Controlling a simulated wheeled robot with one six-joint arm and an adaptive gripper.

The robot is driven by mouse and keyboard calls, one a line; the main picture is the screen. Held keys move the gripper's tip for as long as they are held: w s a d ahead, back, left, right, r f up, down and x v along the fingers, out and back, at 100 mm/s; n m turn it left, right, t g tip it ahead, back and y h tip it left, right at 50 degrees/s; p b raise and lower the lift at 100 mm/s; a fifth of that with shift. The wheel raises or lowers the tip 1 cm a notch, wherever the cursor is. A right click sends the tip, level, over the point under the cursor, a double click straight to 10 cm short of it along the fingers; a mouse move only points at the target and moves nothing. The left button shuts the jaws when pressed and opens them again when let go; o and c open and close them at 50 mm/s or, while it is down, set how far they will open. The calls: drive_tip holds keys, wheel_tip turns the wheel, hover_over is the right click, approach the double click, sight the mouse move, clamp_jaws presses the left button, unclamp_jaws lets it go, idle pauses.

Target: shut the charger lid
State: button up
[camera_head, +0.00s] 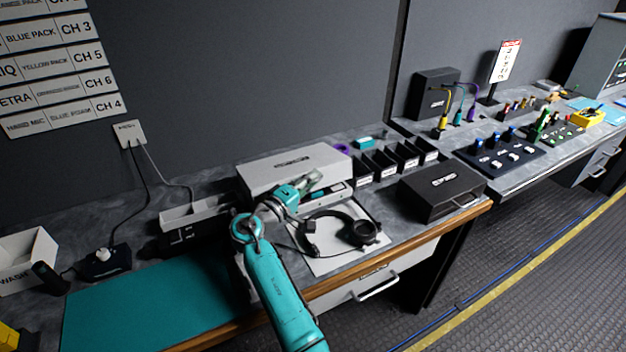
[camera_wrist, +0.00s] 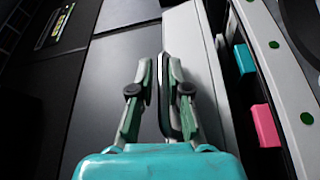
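The charger is a pale box on the bench. Its wide pale lid (camera_head: 293,164) bears a dark label and appears raised at the back. The slotted body (camera_head: 338,196) shows in front, with small coloured packs. In the wrist view, a teal pack (camera_wrist: 243,59) and a pink pack (camera_wrist: 265,125) sit in dark slots on the right. My gripper (camera_head: 314,181) is in front of the lid, over the charger's slots. Its fingers (camera_wrist: 156,58) are close together with nothing seen held between them. I cannot tell whether they touch the lid.
A black case (camera_head: 442,190) stands to the right, near several dark bins (camera_head: 383,164). A pale tray (camera_head: 195,212) is on the left, beyond the teal mat (camera_head: 150,305).

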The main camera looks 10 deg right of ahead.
drive_tip(key=shift+r, duration=0.15)
wheel_tip(320, 180, up, 10)
drive_tip(key=shift+f, duration=0.15)
idle(0.5)
drive_tip(key=shift+s, duration=0.1)
